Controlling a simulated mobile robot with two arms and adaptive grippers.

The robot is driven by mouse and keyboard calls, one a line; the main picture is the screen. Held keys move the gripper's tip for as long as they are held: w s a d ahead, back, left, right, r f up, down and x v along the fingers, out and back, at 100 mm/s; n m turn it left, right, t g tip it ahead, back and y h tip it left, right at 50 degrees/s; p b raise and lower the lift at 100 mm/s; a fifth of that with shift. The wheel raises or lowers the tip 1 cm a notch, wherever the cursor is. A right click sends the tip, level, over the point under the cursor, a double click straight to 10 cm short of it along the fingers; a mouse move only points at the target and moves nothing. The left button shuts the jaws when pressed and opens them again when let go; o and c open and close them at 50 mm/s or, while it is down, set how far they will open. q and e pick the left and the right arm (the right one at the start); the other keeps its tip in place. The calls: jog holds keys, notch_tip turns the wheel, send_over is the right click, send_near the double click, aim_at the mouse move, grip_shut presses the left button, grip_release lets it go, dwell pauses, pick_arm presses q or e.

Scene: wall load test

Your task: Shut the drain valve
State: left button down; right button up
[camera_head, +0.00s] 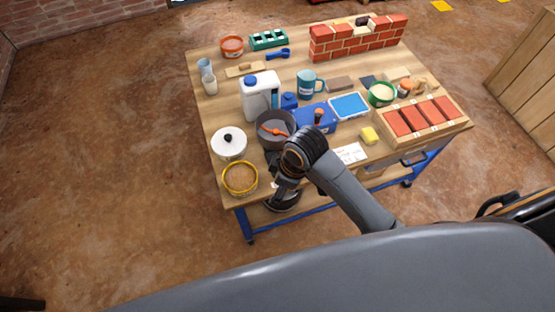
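I cannot clearly pick out a drain valve. A dark grey pot or bucket (262,121) stands near the workbench's front left with an orange lever-like piece (273,131) across its opening; I cannot tell if that is a valve. An orange-topped upright piece (318,115) stands by a blue box (326,124) to its right. My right arm reaches over the front edge. Its gripper (284,193) points down in front of the pot, by the bench edge; its fingers are dark and too small to tell open from shut. My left gripper is not in view.
A wooden workbench (222,98) carries a white jug (258,95), a lidded white pot (229,144), a yellow-rimmed bowl (240,178), a blue mug (309,84), a small brick wall (357,40) and a tray of bricks (450,128). Open floor (110,160) lies left.

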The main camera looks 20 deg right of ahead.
jog(key=w+d+r+n+g+h, duration=0.1)
jog(key=w+d+r+n, duration=0.1)
jog(key=w+n, duration=0.3)
jog(key=w+d+r+n+g+h, duration=0.1)
jog(key=w+d+r+n, duration=0.1)
jog(key=w, duration=0.6)
jog(key=f, duration=1.3)
jog(key=shift+s+a+f+b, duration=0.2)
jog(key=shift+a+f+b, duration=0.1)
jog(key=shift+b, duration=0.1)
jog(key=c, duration=1.2)
jog(key=shift+o, duration=0.2)
